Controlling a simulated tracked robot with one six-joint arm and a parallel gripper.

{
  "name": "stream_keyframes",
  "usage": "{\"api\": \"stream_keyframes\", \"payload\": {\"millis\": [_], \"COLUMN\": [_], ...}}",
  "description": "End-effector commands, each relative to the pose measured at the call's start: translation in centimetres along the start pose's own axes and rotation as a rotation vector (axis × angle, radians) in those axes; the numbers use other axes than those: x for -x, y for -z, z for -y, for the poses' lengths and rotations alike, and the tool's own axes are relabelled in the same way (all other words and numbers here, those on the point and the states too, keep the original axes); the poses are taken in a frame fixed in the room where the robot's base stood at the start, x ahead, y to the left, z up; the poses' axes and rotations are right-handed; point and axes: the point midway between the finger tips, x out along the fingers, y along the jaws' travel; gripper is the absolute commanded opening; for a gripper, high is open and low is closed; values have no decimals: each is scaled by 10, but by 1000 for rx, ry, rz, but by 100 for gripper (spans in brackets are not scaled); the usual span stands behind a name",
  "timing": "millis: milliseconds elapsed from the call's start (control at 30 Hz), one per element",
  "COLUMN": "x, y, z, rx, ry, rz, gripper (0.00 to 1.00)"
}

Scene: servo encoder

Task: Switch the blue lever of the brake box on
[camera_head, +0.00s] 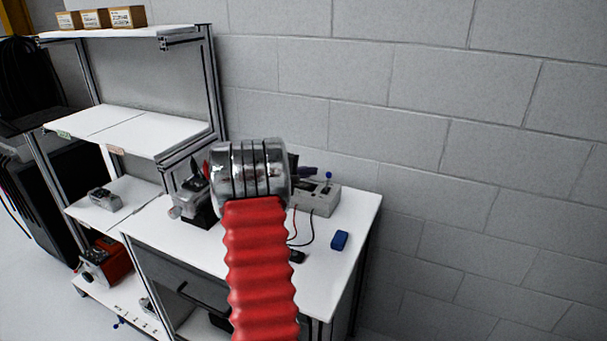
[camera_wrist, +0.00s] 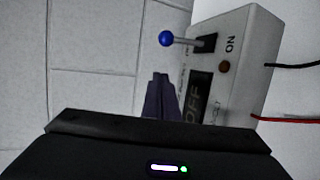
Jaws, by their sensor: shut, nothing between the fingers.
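The grey brake box (camera_head: 318,201) stands on the white bench near the wall. It also shows at the right in the wrist view (camera_wrist: 248,50), turned sideways, with an "ON" mark and a dark panel (camera_wrist: 196,97) reading "OFF". Its blue-knobbed lever (camera_wrist: 166,39) sticks out to the left from a dark slot; the knob also shows in the head view (camera_head: 328,175). My gripper (camera_wrist: 160,78) is shut and empty, its tips beside the box face and below the lever in the wrist view, apart from the knob. In the head view my gripper (camera_head: 308,171) is partly hidden by my arm.
A red and a black wire (camera_wrist: 290,119) run from the box. A blue block (camera_head: 340,240) lies on the bench (camera_head: 318,270) in front of it. Another device (camera_head: 193,203) stands left of my arm. A shelf rack (camera_head: 130,130) is at left; the wall (camera_head: 450,130) is behind.

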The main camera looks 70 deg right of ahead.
Motion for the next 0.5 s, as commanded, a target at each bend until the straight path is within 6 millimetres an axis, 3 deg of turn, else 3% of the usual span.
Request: {"api": "stream_keyframes", "payload": {"millis": [133, 500], "x": [-14, -4], "y": [0, -28], "z": [1, 0], "rx": [-1, -1], "ry": [1, 1], "rz": [1, 1], "gripper": [0, 0]}}
